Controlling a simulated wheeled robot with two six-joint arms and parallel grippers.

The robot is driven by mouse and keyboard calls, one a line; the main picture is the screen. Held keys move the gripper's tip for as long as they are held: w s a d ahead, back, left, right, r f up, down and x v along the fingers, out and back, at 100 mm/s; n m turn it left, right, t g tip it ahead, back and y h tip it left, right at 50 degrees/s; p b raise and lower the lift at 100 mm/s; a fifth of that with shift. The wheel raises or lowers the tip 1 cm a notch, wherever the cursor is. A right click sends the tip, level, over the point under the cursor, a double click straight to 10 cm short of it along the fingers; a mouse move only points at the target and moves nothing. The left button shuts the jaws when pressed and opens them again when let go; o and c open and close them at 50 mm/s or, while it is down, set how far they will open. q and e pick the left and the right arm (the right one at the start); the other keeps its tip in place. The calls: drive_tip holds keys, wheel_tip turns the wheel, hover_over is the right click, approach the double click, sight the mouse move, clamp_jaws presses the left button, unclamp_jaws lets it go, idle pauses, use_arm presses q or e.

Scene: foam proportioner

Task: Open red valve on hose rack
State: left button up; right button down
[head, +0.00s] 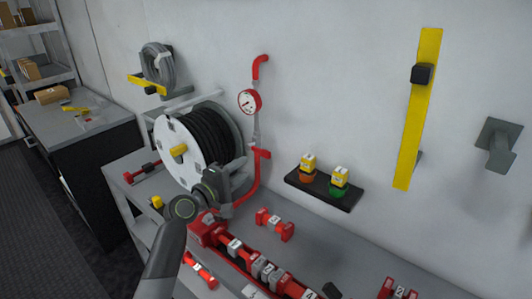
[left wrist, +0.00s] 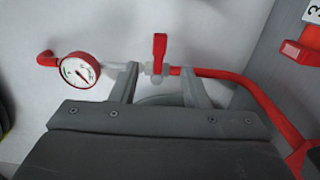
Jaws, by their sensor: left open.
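The red valve handle (head: 262,153) sits on the thin wall pipe below the pressure gauge and sticks out across the pipe. It also shows in the left wrist view (left wrist: 159,47), lined up with the gap between the fingers. My left gripper (head: 240,174) is open beside the pipe, just below and left of the handle in the head view. In the left wrist view, its two fingers (left wrist: 159,78) reach toward the valve body on either side. Whether they touch the pipe cannot be told. My right gripper is not in view.
The hose reel (head: 178,150) stands just left of the gripper. The round gauge (head: 250,101) is above the valve, and a red pipe (head: 249,190) curves down below it. Red fittings (head: 275,224) lie on the grey bench. A small black shelf (head: 323,191) is right.

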sight(264, 155)
use_arm(q)
drive_tip(key=x, duration=1.1)
drive_tip(key=shift+w+b, duration=0.1)
drive_tip(key=shift+b, duration=0.2)
clamp_jaws()
